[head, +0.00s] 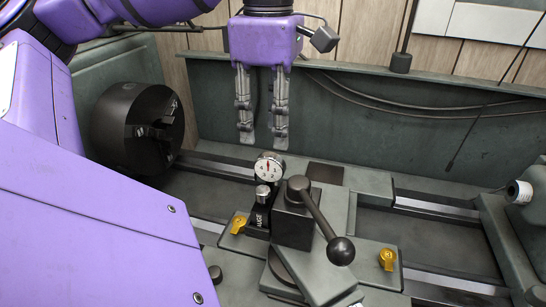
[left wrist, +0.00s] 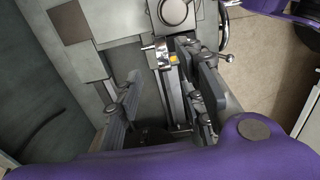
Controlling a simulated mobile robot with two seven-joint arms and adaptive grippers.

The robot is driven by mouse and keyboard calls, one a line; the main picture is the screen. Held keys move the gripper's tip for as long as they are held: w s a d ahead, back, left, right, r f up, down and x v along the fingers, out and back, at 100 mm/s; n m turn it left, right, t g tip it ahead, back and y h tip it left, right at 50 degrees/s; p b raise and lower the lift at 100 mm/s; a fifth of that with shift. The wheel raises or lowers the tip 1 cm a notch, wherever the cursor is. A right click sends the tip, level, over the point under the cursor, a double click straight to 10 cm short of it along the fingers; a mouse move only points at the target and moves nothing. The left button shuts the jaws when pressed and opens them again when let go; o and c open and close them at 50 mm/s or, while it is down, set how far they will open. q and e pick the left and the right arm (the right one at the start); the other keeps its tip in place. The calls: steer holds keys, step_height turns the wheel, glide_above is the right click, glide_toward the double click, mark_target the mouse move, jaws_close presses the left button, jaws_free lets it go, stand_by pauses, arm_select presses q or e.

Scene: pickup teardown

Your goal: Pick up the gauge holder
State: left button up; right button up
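The gauge holder (head: 260,214) is a dark upright block with a round white dial (head: 269,167) at its top. In the head view it stands at the left side of the tool post (head: 294,222). My left gripper (head: 263,142) points down above and behind the dial in the picture. Its two fingers are apart with nothing between them, and they do not appear to touch the holder. In the left wrist view the open fingers (left wrist: 160,65) stand wide apart. A silver part shows between them, but I cannot tell if it belongs to the holder. My right gripper is not in view.
The tool post carries a long lever with a black ball (head: 341,251). Yellow clamps (head: 387,259) sit on the carriage. A dark chuck (head: 135,125) is at the left, and a tailstock (head: 520,192) at the right. A green back panel (head: 400,120) stands behind.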

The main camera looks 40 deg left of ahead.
mark_target(270, 155)
arm_select(q)
steer(key=shift+s+f, duration=0.2)
steer(key=shift+f, duration=0.6)
steer(key=shift+d+f+p, duration=0.15)
steer(key=shift+f+p, duration=0.2)
steer(key=shift+f, duration=1.05)
steer(key=shift+d+f+p, duration=0.1)
steer(key=shift+f+p, duration=0.2)
steer(key=shift+f, duration=1.05)
jaws_close()
